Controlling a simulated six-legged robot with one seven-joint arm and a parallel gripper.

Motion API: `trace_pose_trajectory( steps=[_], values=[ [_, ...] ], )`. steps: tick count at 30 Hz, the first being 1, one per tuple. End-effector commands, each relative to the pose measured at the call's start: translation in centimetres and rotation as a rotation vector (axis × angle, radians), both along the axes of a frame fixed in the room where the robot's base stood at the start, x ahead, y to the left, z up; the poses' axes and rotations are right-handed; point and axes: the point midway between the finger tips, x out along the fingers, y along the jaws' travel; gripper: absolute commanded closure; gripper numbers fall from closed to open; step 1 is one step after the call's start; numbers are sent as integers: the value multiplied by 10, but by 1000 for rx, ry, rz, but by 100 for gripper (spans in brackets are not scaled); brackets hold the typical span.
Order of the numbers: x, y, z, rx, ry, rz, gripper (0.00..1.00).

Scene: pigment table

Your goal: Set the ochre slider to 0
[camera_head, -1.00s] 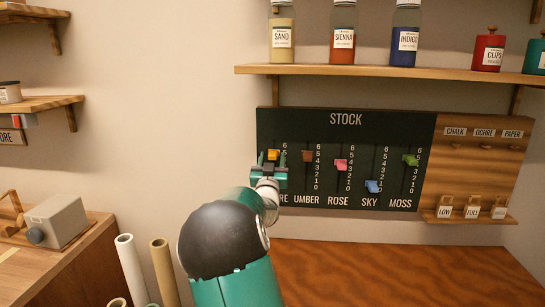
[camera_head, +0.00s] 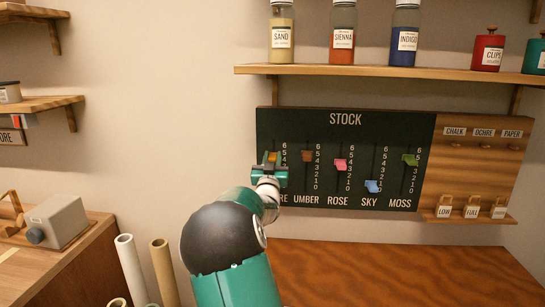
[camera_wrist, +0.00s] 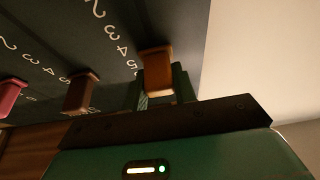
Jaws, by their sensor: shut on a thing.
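The dark stock board (camera_head: 346,132) hangs on the wall with several sliders beside number scales. The ochre slider (camera_head: 271,156) is an orange knob at the far left, high on its scale, near the 5. My gripper (camera_head: 270,165) is at that knob, with its fingers on either side of it, shut on it. In the wrist view the knob (camera_wrist: 157,72) shows as a brown-orange block between the green fingers (camera_wrist: 163,90). My gripper hides the lower part of the ochre track, its lower numbers and part of its label.
The umber slider (camera_head: 308,156) is close to the right of my gripper, followed by the rose (camera_head: 341,164), sky (camera_head: 373,186) and moss (camera_head: 410,160) sliders. A wooden shelf (camera_head: 380,71) with jars juts out above the board. Paper rolls (camera_head: 131,265) stand at lower left.

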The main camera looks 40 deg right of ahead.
Motion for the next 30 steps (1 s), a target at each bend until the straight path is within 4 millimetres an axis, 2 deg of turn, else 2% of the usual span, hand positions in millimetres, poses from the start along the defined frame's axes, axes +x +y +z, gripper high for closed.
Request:
trace_pose_trajectory(
  steps=[9,12,16,25,26,28,30],
  values=[
    [0,-1,-89,3,7,-2,100],
    [0,0,-108,3,5,-1,100],
    [0,0,-120,3,4,0,100],
    [-1,0,-123,7,8,-1,100],
    [-1,0,-123,7,8,-1,67],
    [-1,0,-123,6,6,0,53],
    [-1,0,-121,5,5,0,51]
  ],
)
